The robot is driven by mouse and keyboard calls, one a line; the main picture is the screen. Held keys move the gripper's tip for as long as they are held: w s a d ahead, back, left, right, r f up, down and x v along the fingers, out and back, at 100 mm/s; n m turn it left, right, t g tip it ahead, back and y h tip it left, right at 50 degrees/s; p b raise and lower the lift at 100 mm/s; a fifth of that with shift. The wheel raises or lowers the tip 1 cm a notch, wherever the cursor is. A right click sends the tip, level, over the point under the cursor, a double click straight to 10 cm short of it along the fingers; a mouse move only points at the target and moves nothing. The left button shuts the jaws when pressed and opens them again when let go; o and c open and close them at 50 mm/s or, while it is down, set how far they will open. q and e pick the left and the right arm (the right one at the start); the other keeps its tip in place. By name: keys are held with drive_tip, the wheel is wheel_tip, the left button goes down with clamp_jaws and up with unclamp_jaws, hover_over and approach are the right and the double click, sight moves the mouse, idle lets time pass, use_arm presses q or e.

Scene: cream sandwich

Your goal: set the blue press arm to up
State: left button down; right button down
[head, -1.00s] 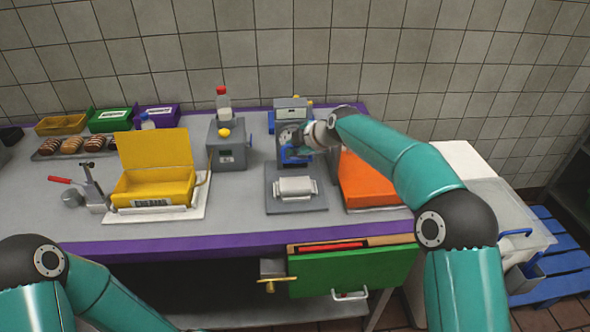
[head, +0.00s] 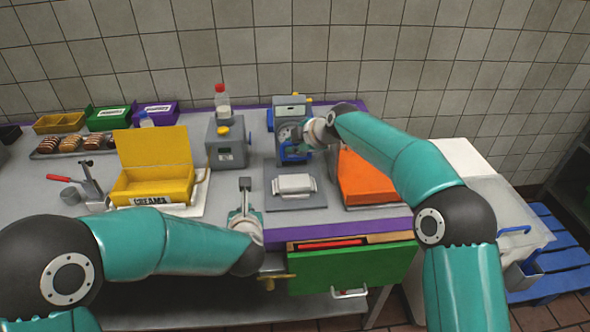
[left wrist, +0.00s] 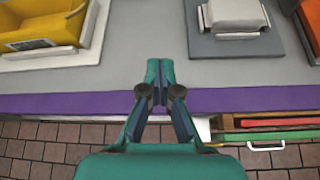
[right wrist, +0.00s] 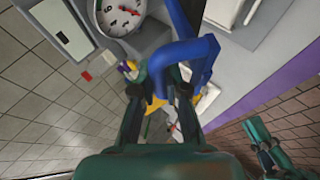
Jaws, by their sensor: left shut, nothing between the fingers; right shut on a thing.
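The grey press (head: 291,106) stands at the back of the table, with a round dial (right wrist: 121,12) on its front. Its blue press arm (right wrist: 188,50) is a bent bar that fills the middle of the right wrist view. In the head view, part of the blue arm (head: 288,153) shows low on the press's front, partly hidden by my right gripper (head: 303,136). The right gripper (right wrist: 158,82) is shut on the blue arm. My left gripper (head: 245,187) is shut and empty above the table's front edge; it also shows in the left wrist view (left wrist: 160,68).
A grey plate with a white block (head: 294,183) lies before the press. An orange box (head: 367,180) is to its right, and an open yellow box (head: 153,187) to the left. A grey device (head: 226,150) stands left of the press. A green drawer (head: 350,270) is below.

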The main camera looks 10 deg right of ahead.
use_arm(q)
drive_tip(key=s+d+r+n+t, duration=0.1)
drive_tip(key=d+r, duration=0.1)
drive_tip(key=d, duration=0.4)
drive_tip(key=s+d+r+t, duration=0.1)
drive_tip(key=s+d+r, duration=0.15)
drive_tip(key=d, duration=0.45)
use_arm(e)
drive_tip(key=shift+d, duration=0.3)
drive_tip(key=shift+w, duration=0.1)
use_arm(q)
drive_tip(key=w, duration=1.2)
drive_tip(key=shift+a+h, duration=0.2)
drive_tip(key=shift+h, duration=0.2)
